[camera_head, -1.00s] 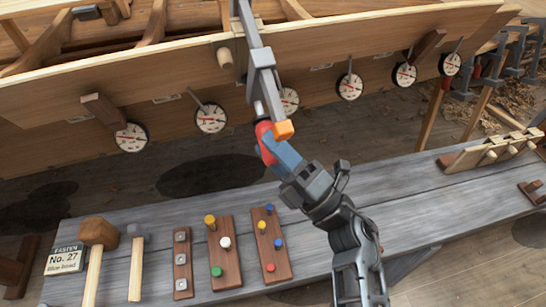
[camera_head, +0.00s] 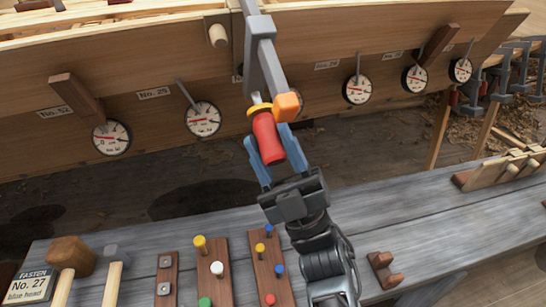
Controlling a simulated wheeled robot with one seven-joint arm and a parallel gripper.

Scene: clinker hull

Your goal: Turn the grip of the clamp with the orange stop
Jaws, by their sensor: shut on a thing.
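The clamp (camera_head: 262,58) is a grey metal bar over the hull's plank edge, with an orange stop (camera_head: 287,107) at its lower end.
Below, a grey bench (camera_head: 400,225) carries mallets (camera_head: 72,255), peg boards (camera_head: 213,270) and a No. 27 sign (camera_head: 30,285). More clamps (camera_head: 503,75) stand at far right.

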